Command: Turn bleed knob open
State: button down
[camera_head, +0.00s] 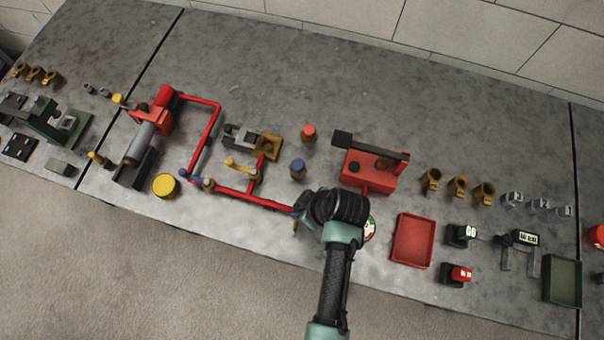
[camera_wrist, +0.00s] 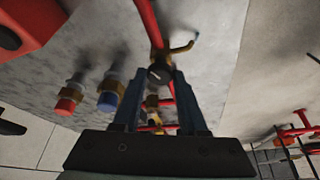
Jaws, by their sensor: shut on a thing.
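The bleed knob (camera_wrist: 159,74) is a small dark round knob on a brass fitting of a red pipe, in the upper middle of the wrist view. My gripper (camera_wrist: 162,76) has its two blue-grey fingers closed around the knob, one on each side. In the head view my black and teal wrist covers the knob and most of my gripper, at the right end of the red pipe (camera_head: 262,202).
Red and blue capped brass fittings (camera_head: 309,133) (camera_head: 298,169) stand behind the pipe. A red pump unit (camera_head: 370,168) is behind my wrist. A gauge (camera_head: 370,228) is partly hidden beside it. A red tray (camera_head: 412,241) lies to the right. The bench's front edge is close.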

jog(key=shift+w+d+n, duration=0.1)
jog(key=shift+n, duration=0.4)
jog(key=shift+c, duration=2.2)
grip_release()
jog(key=shift+r, duration=0.1)
jog(key=b+v, duration=0.2)
jog(key=v, duration=1)
jog(key=shift+d+r, duration=0.25)
jog(key=shift+r, duration=0.1)
jog(key=shift+w, duration=0.1)
